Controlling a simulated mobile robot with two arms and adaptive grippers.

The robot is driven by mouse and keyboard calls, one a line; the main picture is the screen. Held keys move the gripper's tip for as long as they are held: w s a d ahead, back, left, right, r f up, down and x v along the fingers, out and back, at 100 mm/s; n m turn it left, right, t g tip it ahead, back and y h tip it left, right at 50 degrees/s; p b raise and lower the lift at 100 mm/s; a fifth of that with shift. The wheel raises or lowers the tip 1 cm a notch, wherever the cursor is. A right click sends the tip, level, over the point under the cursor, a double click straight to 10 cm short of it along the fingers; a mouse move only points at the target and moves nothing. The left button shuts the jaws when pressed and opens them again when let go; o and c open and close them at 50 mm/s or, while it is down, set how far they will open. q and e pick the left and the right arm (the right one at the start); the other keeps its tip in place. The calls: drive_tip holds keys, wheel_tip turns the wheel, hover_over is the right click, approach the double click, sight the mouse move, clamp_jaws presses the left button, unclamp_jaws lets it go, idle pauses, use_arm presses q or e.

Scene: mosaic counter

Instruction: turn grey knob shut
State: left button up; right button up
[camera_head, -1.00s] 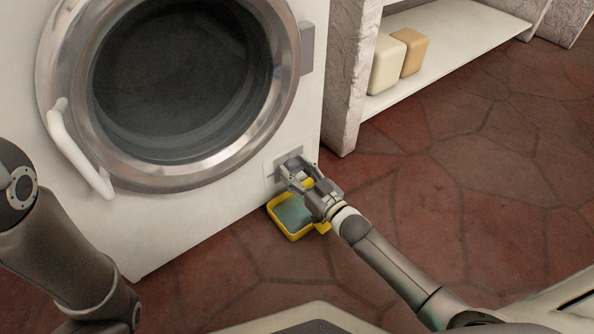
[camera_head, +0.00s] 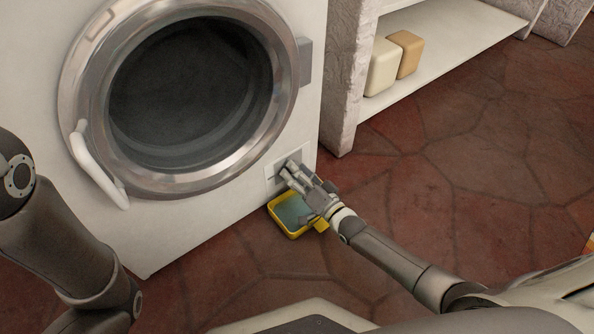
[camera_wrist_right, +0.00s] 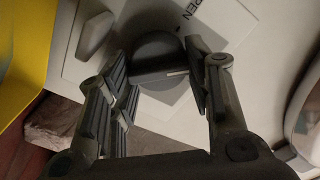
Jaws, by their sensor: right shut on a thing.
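The grey knob (camera_wrist_right: 157,46) is round with a raised bar across it, on a pale panel low on the white washing machine (camera_head: 235,210). A white line on the bar points right in the right wrist view, and the word "OPEN" is printed beside the knob. My right gripper (camera_wrist_right: 160,76) is shut on the knob's bar, one finger at each end. In the head view my right gripper (camera_head: 289,172) reaches the panel and mostly hides the knob. My left arm shows at the left, but its gripper is out of view.
A yellow tray (camera_head: 282,225) with blue-green contents sits on the floor under my right gripper. The machine's round door (camera_head: 285,95) is closed. A shelf (camera_head: 455,35) holding two containers stands at the right. The stone floor at right is open.

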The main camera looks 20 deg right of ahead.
drive_tip(key=m, duration=0.3)
drive_tip(key=shift+d+f+m, duration=0.1)
drive_tip(key=shift+f+m, duration=0.05)
drive_tip(key=shift+m, duration=0.25)
drive_tip(key=m, duration=0.4)
drive_tip(key=shift+f+m+b, duration=0.1)
drive_tip(key=shift+m+b, duration=0.2)
drive_tip(key=shift+b, duration=0.1)
drive_tip(key=o, duration=1)
